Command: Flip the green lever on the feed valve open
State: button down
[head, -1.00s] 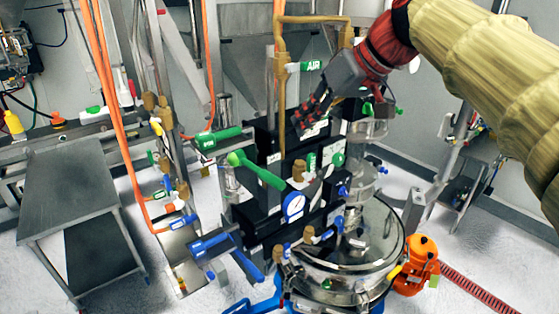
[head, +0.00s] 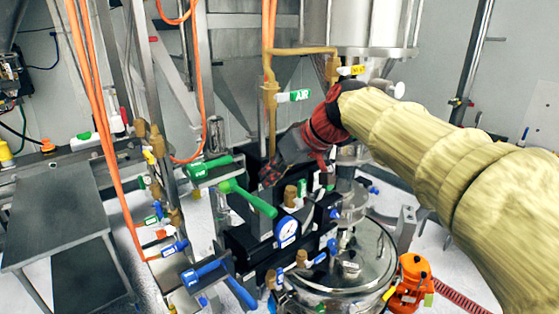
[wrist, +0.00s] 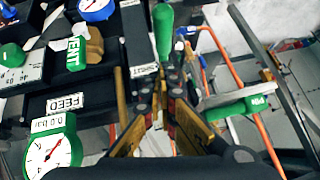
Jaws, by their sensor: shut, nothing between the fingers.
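A long green lever (head: 248,198) slants down to the right in the head view, from a round green knob beside the black panel. A green handle (wrist: 163,30), probably this lever, stands just beyond my fingertips at the top middle of the wrist view. A FEED label (wrist: 65,103) is on the black panel at left, above a green-rimmed gauge (wrist: 52,152). The link between that label and the lever is not clear. My gripper (wrist: 172,85) is shut and empty, its fingers pointing at the handle. In the head view my gripper (head: 270,178) is just above the lever; contact cannot be told.
A blue gauge (head: 286,231), blue handles (head: 205,271) and brass fittings crowd the panel. Orange hoses (head: 100,110) hang at left.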

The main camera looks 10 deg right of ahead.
jog(key=f, duration=0.2)
jog(key=shift+s+a+f, duration=0.1)
jog(key=shift+s+f, duration=0.25)
jog(key=shift+f, duration=0.05)
jog(key=shift+s, duration=0.1)
jog(key=shift+f, duration=0.1)
